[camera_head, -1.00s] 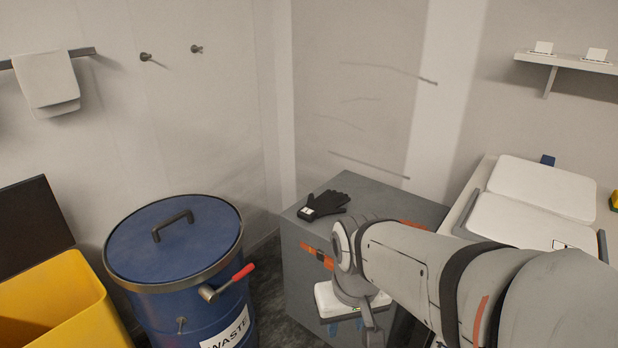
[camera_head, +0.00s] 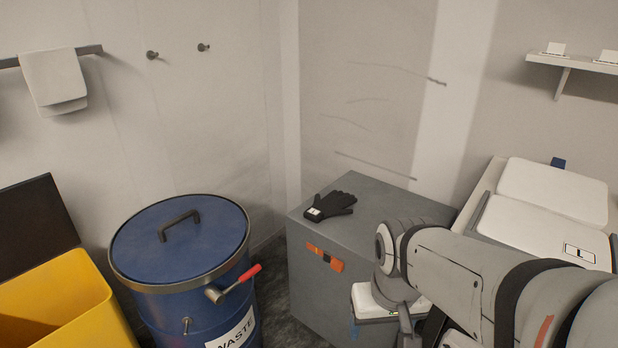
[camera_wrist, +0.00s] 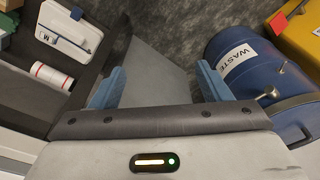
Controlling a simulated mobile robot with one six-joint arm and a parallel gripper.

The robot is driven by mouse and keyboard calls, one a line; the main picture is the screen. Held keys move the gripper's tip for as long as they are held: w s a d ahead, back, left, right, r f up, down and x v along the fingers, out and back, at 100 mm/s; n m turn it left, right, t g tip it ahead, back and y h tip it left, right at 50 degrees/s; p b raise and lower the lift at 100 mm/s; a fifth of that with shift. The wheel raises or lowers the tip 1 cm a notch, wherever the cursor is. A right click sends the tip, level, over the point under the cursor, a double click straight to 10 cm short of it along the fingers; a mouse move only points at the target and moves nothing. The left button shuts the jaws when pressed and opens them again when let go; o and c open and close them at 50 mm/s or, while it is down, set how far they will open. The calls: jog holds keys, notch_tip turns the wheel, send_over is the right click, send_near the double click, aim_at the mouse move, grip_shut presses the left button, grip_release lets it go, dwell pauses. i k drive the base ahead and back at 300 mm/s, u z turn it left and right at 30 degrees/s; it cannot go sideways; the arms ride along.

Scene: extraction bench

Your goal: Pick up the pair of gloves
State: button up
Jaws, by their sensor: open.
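The pair of gloves (camera_head: 330,206) is black with a small white label. It lies on top of a grey cabinet (camera_head: 385,197) near its left edge in the head view. My gripper also shows in the wrist view (camera_wrist: 160,85), with two blue fingers spread apart and nothing between them. In the head view my arm is at the right front of the cabinet, and the gripper hangs low in front of it, mostly hidden by my own wrist. The gloves are not visible in the wrist view.
A blue waste drum (camera_head: 180,245) with a red-handled lever stands left of the cabinet. A yellow bin (camera_head: 60,300) with its dark lid raised is farther left. A bench with white lids (camera_head: 550,190) is at the right. The wall is behind the cabinet.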

aim_at(334, 203)
jog(key=z, duration=0.05)
jog(key=k, duration=1.15)
jog(key=u, duration=0.55)
jog(key=i, duration=2.15)
jog(key=z, duration=0.6)
jog(key=k, duration=0.75)
jog(key=z, duration=0.25)
jog(key=i, duration=0.75)
